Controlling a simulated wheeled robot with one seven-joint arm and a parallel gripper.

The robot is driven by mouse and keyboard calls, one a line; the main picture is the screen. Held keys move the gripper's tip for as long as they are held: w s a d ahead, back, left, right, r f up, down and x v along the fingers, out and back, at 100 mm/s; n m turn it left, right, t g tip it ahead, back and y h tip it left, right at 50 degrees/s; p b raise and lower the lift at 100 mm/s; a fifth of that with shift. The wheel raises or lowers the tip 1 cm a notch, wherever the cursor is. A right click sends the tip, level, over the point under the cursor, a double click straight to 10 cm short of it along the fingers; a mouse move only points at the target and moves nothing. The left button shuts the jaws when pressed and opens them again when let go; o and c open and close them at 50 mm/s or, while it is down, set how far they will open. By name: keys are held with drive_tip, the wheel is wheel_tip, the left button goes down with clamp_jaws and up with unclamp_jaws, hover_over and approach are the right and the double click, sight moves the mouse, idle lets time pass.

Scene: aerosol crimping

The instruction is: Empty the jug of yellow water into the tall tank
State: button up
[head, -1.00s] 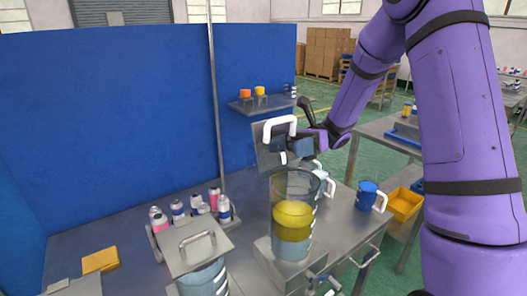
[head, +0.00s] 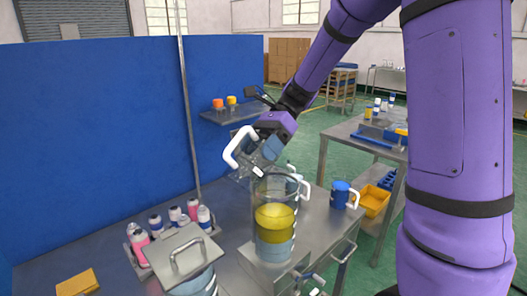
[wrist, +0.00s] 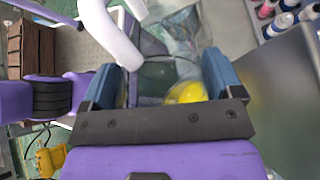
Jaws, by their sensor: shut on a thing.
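The jug (head: 244,171) is clear with a thick white handle (head: 240,146). My gripper (head: 262,150) is shut on it and holds it tipped above the tall tank's rim. In the wrist view the jug's clear wall (wrist: 155,80) lies between my blue finger pads (wrist: 165,88), with the white handle at upper left. The tall tank (head: 275,192) is a clear cylinder on the metal bench, with yellow liquid (head: 275,222) in its middle part. A yellow patch (wrist: 186,93) shows through the jug; I cannot tell whether it is in the jug or the tank.
A blue jug (head: 340,194) stands right of the tank. Another white handle (head: 304,189) shows behind the tank, its vessel mostly hidden. A lidded container (head: 186,262) and several small bottles (head: 174,218) stand left. A shelf (head: 232,114) with orange-topped items is behind.

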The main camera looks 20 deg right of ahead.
sight(255, 138)
drive_tip(key=r+h, duration=0.1)
drive_tip(key=a+r+t+h, duration=0.1)
drive_tip(key=h, duration=0.2)
drive_tip(key=shift+s+a+r+t+h, duration=0.15)
drive_tip(key=shift+s+r+t+h, duration=0.15)
drive_tip(key=shift+r+h, duration=0.1)
drive_tip(key=h, duration=0.1)
drive_tip(key=t+h, duration=0.1)
drive_tip(key=shift+f+h, duration=0.35)
drive_tip(key=shift+h, duration=0.05)
drive_tip(key=shift+f+t+h, duration=0.5)
drive_tip(key=shift+f+h, duration=0.15)
drive_tip(key=shift+h, duration=0.55)
drive_tip(key=shift+w+d+r, duration=0.15)
drive_tip(key=shift+d, duration=0.05)
drive_tip(key=shift+r, duration=1.75)
